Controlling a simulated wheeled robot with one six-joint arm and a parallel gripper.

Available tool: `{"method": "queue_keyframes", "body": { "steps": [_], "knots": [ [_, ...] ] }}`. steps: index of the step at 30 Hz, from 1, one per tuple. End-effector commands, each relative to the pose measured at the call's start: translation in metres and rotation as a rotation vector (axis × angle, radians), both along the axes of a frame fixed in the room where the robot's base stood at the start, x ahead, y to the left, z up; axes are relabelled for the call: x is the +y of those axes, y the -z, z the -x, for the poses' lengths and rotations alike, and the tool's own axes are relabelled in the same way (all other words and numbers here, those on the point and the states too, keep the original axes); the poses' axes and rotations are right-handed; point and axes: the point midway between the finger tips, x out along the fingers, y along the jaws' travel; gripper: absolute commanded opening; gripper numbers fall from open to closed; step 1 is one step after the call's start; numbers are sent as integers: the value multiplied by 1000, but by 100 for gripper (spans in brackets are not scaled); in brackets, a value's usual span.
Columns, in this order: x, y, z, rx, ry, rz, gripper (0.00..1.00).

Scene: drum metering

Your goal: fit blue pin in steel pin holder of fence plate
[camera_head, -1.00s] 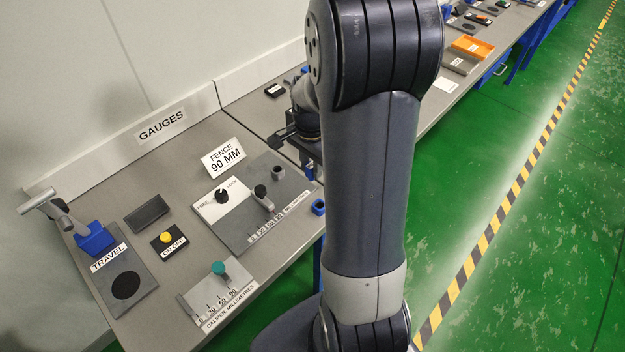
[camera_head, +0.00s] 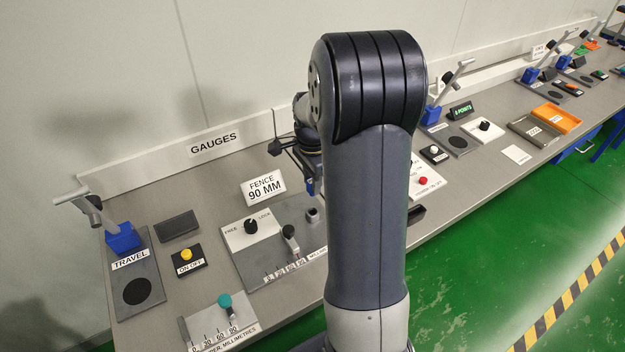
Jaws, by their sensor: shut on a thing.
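The grey fence plate (camera_head: 249,269) lies on the bench under the "FENCE 90 MM" sign. It carries a dark knob (camera_head: 251,226) on a white FREE/LOCK panel, a slider (camera_head: 290,237) over a millimetre scale, and the steel pin holder (camera_head: 312,215), a small grey socket near its back right corner. My gripper (camera_head: 307,174) is partly hidden behind my arm, above and behind the holder. It is shut on a small blue piece (camera_head: 309,187), which looks like the blue pin. The piece appears just above the holder and apart from it; its lower end is hard to make out.
Left of the plate are a yellow ON/OFF button (camera_head: 186,254), the TRAVEL gauge (camera_head: 124,237) and a teal-knobbed caliper (camera_head: 225,301). Right of my arm are a red button (camera_head: 423,181), a grey tray (camera_head: 532,131) and an orange tray (camera_head: 557,118).

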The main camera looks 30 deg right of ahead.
Motion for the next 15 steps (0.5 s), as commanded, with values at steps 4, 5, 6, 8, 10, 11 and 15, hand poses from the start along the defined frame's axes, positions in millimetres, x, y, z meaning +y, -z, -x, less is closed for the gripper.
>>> {"method": "queue_keyframes", "body": {
  "steps": [4,5,6,8,10,11,15],
  "knots": [
    [0,6,0,1,0,0,0],
    [0,8,0,1,0,0,0],
    [0,10,0,1,0,0,0],
    [0,15,0,1,-1,0,0],
    [0,21,0,1,-1,0,0],
    [0,24,0,1,-1,0,0],
    [0,38,0,1,-1,0,0]
  ]
}}
